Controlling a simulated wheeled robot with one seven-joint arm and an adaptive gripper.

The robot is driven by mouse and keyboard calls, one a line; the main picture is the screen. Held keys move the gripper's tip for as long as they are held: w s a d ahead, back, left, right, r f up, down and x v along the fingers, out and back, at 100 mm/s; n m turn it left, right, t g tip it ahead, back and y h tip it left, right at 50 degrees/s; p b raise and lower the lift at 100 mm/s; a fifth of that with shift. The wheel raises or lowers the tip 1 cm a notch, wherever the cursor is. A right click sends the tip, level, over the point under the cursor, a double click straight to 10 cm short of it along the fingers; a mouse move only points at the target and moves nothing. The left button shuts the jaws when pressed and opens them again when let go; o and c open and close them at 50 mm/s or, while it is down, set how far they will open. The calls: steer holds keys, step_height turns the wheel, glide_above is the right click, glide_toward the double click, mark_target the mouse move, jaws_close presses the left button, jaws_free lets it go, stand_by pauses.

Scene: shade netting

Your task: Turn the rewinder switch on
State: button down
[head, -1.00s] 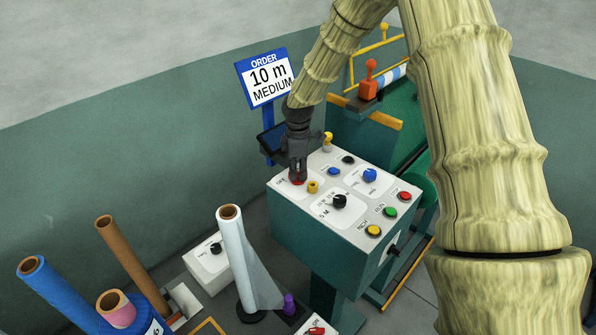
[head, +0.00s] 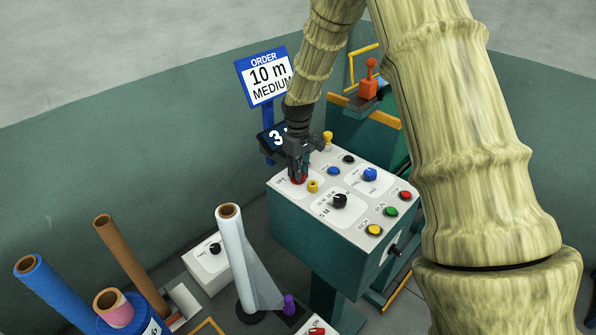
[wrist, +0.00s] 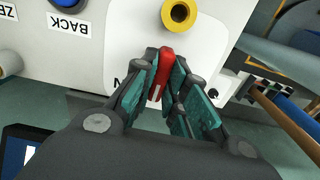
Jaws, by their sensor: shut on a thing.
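The red rewinder switch (head: 299,181) sits at the left corner of the control box's white top panel, beside a label reading OFF. My gripper (head: 297,176) comes down on it from above and hides most of it in the head view. In the wrist view the red knob (wrist: 166,62) lies between the dark, teal-padded fingers (wrist: 165,72), which are shut on it. A white mark shows on the knob, and part of a label is visible beside it, the rest covered by my gripper.
A yellow ring-shaped knob (head: 313,186) is close to the switch. Blue (head: 369,174) and black (head: 339,201) knobs and coloured buttons share the panel. A small display (head: 273,138) showing a 3 and an order sign (head: 267,78) stand behind. Film and cardboard rolls stand at left.

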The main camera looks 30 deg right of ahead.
steer(key=m, duration=0.4)
steer(key=shift+w+m, duration=0.1)
steer(key=shift+m, duration=0.2)
steer(key=shift+r+m, duration=0.1)
steer(key=shift+m, duration=1.9)
steer(key=c, duration=1.4)
jaws_free()
steer(key=shift+c, duration=0.2)
step_height(320, 180, up, 12)
